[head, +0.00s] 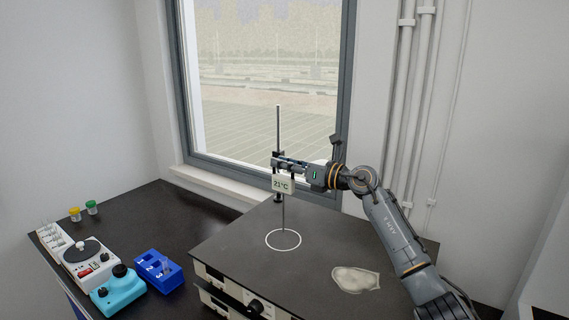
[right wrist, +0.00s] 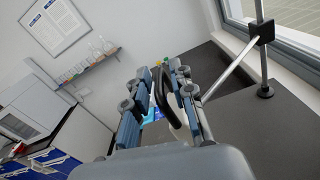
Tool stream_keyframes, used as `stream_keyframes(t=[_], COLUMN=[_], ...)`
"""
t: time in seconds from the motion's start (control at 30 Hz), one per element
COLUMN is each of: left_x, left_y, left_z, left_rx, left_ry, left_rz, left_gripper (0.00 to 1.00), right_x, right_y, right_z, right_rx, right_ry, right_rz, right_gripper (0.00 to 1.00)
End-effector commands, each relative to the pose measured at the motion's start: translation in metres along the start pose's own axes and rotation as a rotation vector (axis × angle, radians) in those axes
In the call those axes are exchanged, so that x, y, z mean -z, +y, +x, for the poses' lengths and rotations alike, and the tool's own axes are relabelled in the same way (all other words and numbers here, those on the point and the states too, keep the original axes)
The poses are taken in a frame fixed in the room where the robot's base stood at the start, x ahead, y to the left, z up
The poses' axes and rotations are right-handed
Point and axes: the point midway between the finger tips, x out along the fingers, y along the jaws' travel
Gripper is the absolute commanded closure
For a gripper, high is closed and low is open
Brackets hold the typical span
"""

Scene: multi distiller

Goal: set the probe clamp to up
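The probe clamp (head: 276,156) sits on a thin upright metal rod (head: 278,125) at the back of the hotplate. A white display (head: 283,184) reading 21°C hangs there, with a thin probe (head: 283,215) below it, over a white ring on the plate. My right gripper (head: 282,162) reaches in from the right at clamp height. In the right wrist view its fingers (right wrist: 170,75) stand either side of a black curved handle (right wrist: 160,95) and appear closed on it. The rod (right wrist: 262,50) and its dark joint block (right wrist: 265,32) show at right. My left gripper is not seen.
The hotplate's dark top (head: 230,245) carries a pale flat patch (head: 355,280) at right. A blue numbered rack (head: 158,270), a teal device (head: 118,293) and a white stirrer (head: 88,262) stand left on the black bench. The window (head: 265,90) is behind.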

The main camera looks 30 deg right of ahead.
Motion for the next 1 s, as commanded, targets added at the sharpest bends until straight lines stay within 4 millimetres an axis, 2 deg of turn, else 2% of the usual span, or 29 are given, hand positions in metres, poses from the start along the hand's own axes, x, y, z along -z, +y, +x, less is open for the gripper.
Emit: stream_keyframes(t=[0.03,0.07,0.1,0.33,0.43,0.57,0.7,0.8,0.9,1.0], left_x=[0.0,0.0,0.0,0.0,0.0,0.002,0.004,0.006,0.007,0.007], left_y=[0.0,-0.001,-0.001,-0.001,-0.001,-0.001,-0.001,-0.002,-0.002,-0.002], left_z=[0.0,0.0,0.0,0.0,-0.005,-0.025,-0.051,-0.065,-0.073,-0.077], left_rx=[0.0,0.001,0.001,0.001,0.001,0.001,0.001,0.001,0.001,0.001], left_ry=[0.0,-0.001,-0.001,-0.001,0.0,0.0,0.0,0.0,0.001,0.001], left_rz=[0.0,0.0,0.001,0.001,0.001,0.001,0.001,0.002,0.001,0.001], left_gripper=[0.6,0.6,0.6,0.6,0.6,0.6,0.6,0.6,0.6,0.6], right_x=[0.0,0.0,0.0,0.0,-0.008,-0.041,-0.086,-0.111,-0.128,-0.135], right_y=[0.0,0.0,0.0,0.0,0.001,0.007,0.015,0.02,0.024,0.025], right_z=[0.0,0.0,0.0,0.0,-0.001,-0.001,-0.002,-0.001,-0.001,-0.001], right_rx=[0.0,0.0,0.0,0.001,0.001,0.003,0.004,0.003,0.003,0.003], right_ry=[0.0,0.0,0.0,0.0,0.0,-0.003,-0.007,-0.008,-0.009,-0.009], right_rz=[0.0,0.0,0.0,0.0,-0.001,-0.006,-0.005,-0.003,-0.002,0.001], right_gripper=[0.93,0.99,1.0,1.0,1.0,1.0,1.0,1.0,1.0,1.0])
